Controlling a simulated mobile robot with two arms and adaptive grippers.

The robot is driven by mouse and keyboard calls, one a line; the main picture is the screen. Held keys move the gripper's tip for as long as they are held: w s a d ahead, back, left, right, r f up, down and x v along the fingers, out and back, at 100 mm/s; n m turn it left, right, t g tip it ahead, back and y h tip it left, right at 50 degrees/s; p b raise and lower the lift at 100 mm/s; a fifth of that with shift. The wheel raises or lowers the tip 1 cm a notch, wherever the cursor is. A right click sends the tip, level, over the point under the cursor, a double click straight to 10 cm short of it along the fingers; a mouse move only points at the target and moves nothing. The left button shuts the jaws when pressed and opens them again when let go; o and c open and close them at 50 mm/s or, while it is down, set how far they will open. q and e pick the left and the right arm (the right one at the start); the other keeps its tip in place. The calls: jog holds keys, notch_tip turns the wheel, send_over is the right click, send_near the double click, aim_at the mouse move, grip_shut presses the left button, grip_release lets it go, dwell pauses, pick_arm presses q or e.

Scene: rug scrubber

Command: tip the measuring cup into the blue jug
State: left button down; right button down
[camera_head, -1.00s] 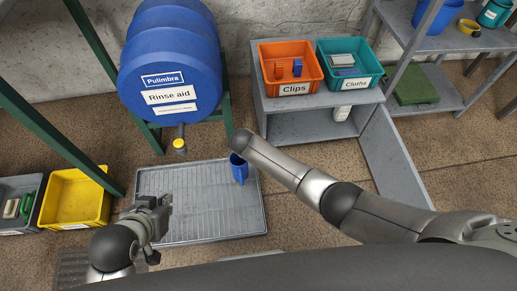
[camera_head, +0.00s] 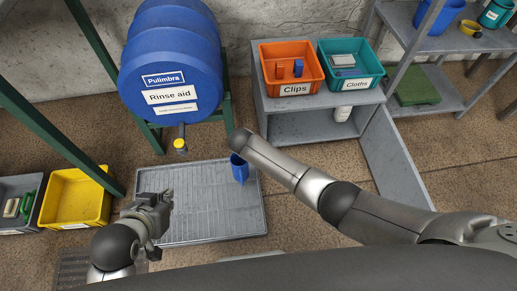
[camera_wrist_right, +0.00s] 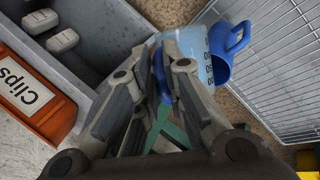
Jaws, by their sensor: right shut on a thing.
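The blue jug (camera_head: 239,170) stands at the upper right of the grey ribbed tray (camera_head: 190,225), partly hidden by my right forearm. In the right wrist view the jug (camera_wrist_right: 235,42) shows its handle. My right gripper (camera_wrist_right: 160,75) is shut on the measuring cup (camera_wrist_right: 194,48), a clear, bluish cup with dark scale marks. The cup overlaps the jug's left side in that view; I cannot tell whether it is over the mouth or how far it tilts. In the head view my right gripper and the cup are hidden. My left gripper (camera_head: 160,200) is over the tray's left side; its jaw gap is unclear.
A blue rinse aid barrel (camera_head: 172,65) with a yellow-tipped tap (camera_head: 180,146) is behind the tray. An orange Clips bin (camera_head: 290,88) and a teal Cloths bin (camera_head: 352,85) sit on a grey shelf at the right. A yellow bin (camera_head: 75,200) is at the left.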

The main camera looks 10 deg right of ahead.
pick_arm(q)
jog(key=shift+w+d+r, duration=0.15)
jog(key=shift+w+r, duration=0.1)
jog(key=shift+w, duration=0.2)
pick_arm(e)
jog(key=shift+a, duration=0.1)
dwell(0.7)
pick_arm(q)
jog(key=shift+w+r+t, duration=0.2)
jog(key=shift+w+t, duration=0.05)
jog(key=shift+t, duration=0.05)
jog(key=shift+d, duration=0.1)
jog(key=shift+w+r, duration=0.1)
jog(key=shift+w, duration=0.1)
pick_arm(e)
jog(key=shift+w, duration=0.1)
pick_arm(q)
jog(key=shift+w+d+t+b, duration=0.1)
jog(key=shift+t+b, duration=0.2)
pick_arm(e)
jog(key=shift+a, duration=0.1)
pick_arm(q)
jog(key=shift+w+r, duration=0.15)
jog(key=shift+r, duration=0.05)
jog(key=shift+w+d, duration=0.1)
pick_arm(e)
jog(key=shift+h, duration=0.3)
